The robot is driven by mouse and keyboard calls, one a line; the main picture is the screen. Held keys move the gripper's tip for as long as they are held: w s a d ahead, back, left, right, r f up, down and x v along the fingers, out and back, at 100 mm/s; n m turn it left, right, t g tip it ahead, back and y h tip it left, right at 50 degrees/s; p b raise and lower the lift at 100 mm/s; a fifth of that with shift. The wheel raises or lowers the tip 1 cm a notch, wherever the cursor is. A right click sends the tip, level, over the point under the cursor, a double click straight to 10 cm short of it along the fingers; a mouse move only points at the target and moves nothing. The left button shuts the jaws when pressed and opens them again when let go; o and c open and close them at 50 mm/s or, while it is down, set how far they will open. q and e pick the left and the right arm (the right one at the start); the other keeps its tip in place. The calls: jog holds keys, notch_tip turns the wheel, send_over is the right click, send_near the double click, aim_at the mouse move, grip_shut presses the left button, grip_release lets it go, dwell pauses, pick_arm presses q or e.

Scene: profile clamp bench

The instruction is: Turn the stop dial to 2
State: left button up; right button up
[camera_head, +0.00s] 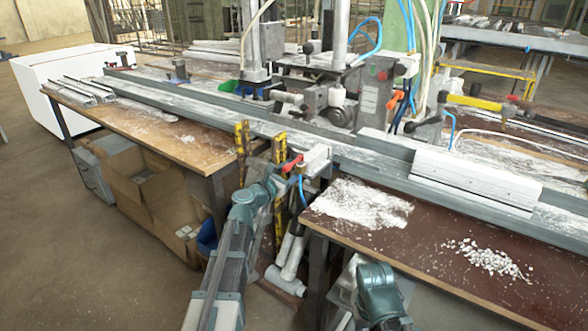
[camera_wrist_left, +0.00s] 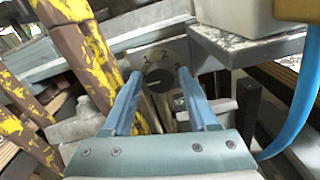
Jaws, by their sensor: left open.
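The stop dial (camera_wrist_left: 161,77) shows in the left wrist view as a round, dark-centred part on a pale metal plate (camera_wrist_left: 146,60). Small marks like numerals sit around its upper edge, too small to read surely; I cannot tell its setting. My left gripper (camera_wrist_left: 160,78) is open, its two blue fingers standing either side of the dial in that picture. I cannot tell whether they touch it. In the head view my left gripper (camera_head: 284,184) is at the bench's front, below a red lever (camera_head: 292,163), and the dial cannot be made out.
Yellow, worn posts (camera_head: 279,150) stand close beside my left gripper. A blue hose (camera_wrist_left: 300,100) hangs right of it in the wrist view. A white profile (camera_head: 476,180) lies on the long rail. Metal chips (camera_head: 488,260) lie on the brown tabletop (camera_head: 440,265).

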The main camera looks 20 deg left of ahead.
pick_arm(q)
jog(key=shift+w, duration=0.15)
grip_shut()
jog(key=shift+m, duration=0.3)
jog(key=m, duration=2.3)
jog(key=shift+d+f, duration=0.15)
jog(key=shift+f, duration=0.1)
jog(key=shift+m, duration=0.3)
dwell(0.4)
